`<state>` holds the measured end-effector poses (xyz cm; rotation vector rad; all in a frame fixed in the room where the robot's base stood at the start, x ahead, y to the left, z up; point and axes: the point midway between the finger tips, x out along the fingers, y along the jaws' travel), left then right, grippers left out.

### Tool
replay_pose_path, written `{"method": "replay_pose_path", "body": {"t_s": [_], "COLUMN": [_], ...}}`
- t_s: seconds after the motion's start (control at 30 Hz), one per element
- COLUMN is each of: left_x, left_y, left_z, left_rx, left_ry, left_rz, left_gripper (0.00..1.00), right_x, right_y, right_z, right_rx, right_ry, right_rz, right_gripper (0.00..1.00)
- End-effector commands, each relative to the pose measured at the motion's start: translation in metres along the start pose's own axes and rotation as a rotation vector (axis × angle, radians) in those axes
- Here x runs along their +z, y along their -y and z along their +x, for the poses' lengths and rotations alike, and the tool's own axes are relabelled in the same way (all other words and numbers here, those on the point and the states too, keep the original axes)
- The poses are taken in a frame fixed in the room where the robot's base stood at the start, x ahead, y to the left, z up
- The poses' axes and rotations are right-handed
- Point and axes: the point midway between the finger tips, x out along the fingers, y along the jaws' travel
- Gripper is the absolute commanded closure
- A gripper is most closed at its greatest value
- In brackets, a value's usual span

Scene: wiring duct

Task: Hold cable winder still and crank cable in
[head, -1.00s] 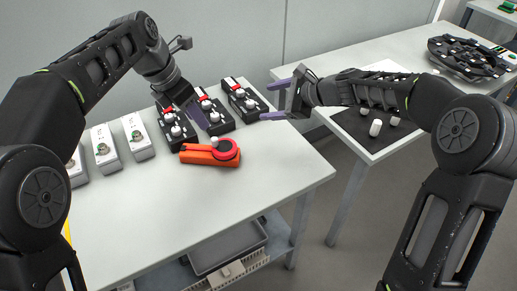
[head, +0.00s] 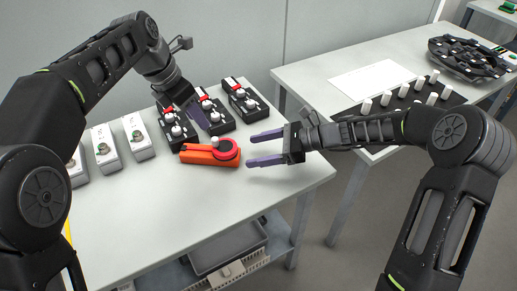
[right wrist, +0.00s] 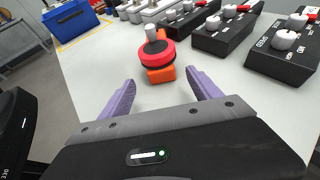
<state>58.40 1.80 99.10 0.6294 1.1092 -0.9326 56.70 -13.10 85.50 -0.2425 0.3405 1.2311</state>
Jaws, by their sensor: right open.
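The cable winder (head: 208,155) lies on the table with an orange body, a red and black drum at its right end and a white crank knob (head: 215,141) on top. The winder also shows in the right wrist view (right wrist: 158,56), ahead of the fingers. My left gripper (head: 203,118) is just behind the winder, near the black boxes; its fingers are partly hidden, so its opening is unclear. My right gripper (head: 262,149) is open and empty, to the right of the winder and apart from it. Its purple fingers (right wrist: 160,92) point toward the drum. I see no loose cable.
Black control boxes (head: 241,99) with white knobs and red switches stand behind the winder. White boxes (head: 137,136) stand to its left. The table front is clear. A second table (head: 310,72) at the right holds a black mat with white cylinders and a dark round tray.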

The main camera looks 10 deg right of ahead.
Motion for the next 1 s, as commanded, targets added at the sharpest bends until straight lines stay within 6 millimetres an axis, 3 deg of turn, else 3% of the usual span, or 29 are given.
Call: {"method": "replay_pose_path", "body": {"t_s": [0.27,0.73,1.0], "left_x": [0.0,0.0,0.0], "left_y": [0.0,0.0,0.0], "left_z": [0.0,0.0,0.0], "left_rx": [0.0,0.0,0.0], "left_ry": [0.0,0.0,0.0], "left_rz": [0.0,0.0,0.0], "left_gripper": [0.64,0.64,0.64], "right_x": [0.0,0.001,0.0], "right_y": [0.0,0.0,0.001], "right_z": [0.009,0.071,0.078], "right_rx": [0.001,0.0,-0.002], "right_ry": [0.0,0.001,-0.001], "right_rz": [-0.001,-0.002,-0.002], "right_gripper": [0.27,0.27,0.27]}}
